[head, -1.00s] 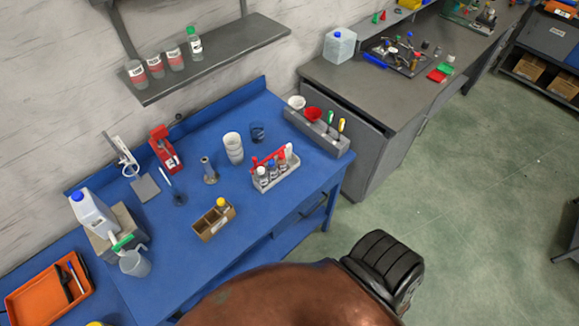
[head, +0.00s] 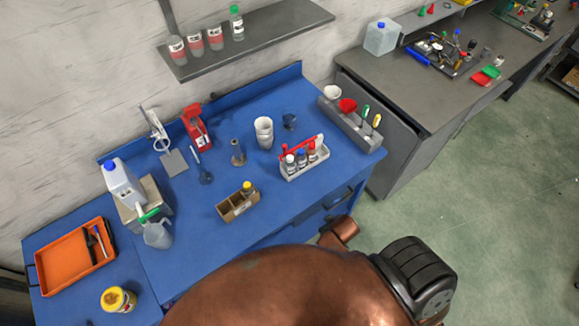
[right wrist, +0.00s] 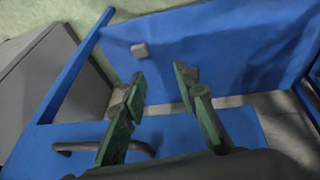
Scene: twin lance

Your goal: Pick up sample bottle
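Which bottle is the sample bottle is not clear. Small bottles stand upright in a grey caddy (head: 308,170) with a red handle, among them a white-capped one (head: 290,165) and a blue-capped one (head: 301,159). A yellow-capped bottle (head: 247,187) sits in the right end of a divided box (head: 230,210). A green-capped bottle (head: 237,24) stands on the wall shelf. My right gripper (right wrist: 160,77) is open and empty in the right wrist view, near the blue bench's front. Neither gripper shows in the head view; a large copper arm part of mine covers the bottom.
The blue bench (head: 190,265) also holds white cups (head: 264,132), a red stand (head: 197,126), a jug (head: 158,233), a white canister (head: 123,183) and an orange tray (head: 62,268). A grey tool holder (head: 352,128) is at its right end. The bench's front middle is clear.

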